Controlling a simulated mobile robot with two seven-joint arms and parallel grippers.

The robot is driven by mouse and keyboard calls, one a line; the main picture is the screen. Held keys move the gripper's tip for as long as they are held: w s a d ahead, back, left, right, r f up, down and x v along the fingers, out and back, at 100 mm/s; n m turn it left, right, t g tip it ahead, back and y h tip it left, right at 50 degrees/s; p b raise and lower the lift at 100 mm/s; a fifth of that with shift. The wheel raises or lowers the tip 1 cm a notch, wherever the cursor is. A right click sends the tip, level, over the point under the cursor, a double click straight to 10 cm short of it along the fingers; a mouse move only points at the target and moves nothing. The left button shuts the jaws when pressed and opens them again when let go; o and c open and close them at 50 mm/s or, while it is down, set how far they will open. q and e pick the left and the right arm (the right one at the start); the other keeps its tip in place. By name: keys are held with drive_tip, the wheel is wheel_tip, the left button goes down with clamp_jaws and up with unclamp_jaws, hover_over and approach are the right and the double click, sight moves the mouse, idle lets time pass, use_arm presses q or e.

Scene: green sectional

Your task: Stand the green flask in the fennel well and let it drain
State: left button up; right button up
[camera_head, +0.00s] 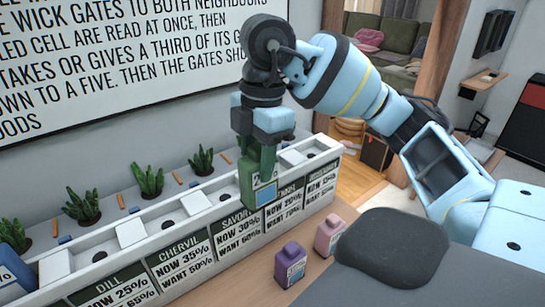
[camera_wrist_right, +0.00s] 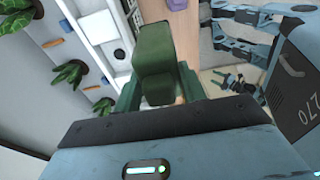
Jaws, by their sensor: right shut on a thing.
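The green flask (camera_head: 250,186) has a pale blue label and is held by my right gripper (camera_head: 258,157) at the white planter (camera_head: 165,247). Its lower end overlaps the planter's front rim in the head view. I cannot tell whether it rests in a well or hangs just above or in front. The fennel panel (camera_head: 289,208) is partly covered by the flask, with "NOW 20%" legible. The fennel well seems hidden behind the flask and gripper. In the right wrist view, the flask (camera_wrist_right: 155,62) sits between green finger pads.
A purple bottle (camera_head: 290,264) and a pink bottle (camera_head: 329,235) stand on the ledge in front of the planter. A blue labelled object (camera_head: 14,272) is at far left. Several plants line the back, including one near the middle (camera_head: 147,180). A wall sign (camera_head: 130,60) hangs behind.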

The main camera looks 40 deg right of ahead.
drive_tip(key=w+d+f, duration=0.4)
drive_tip(key=w+d, duration=0.4)
drive_tip(key=d, duration=0.3)
drive_tip(key=shift+w+d+f, duration=0.2)
drive_tip(key=shift+d+f, duration=0.1)
drive_tip(key=shift+f, duration=0.1)
drive_tip(key=shift+f, duration=0.15)
drive_tip(key=o, duration=1.1)
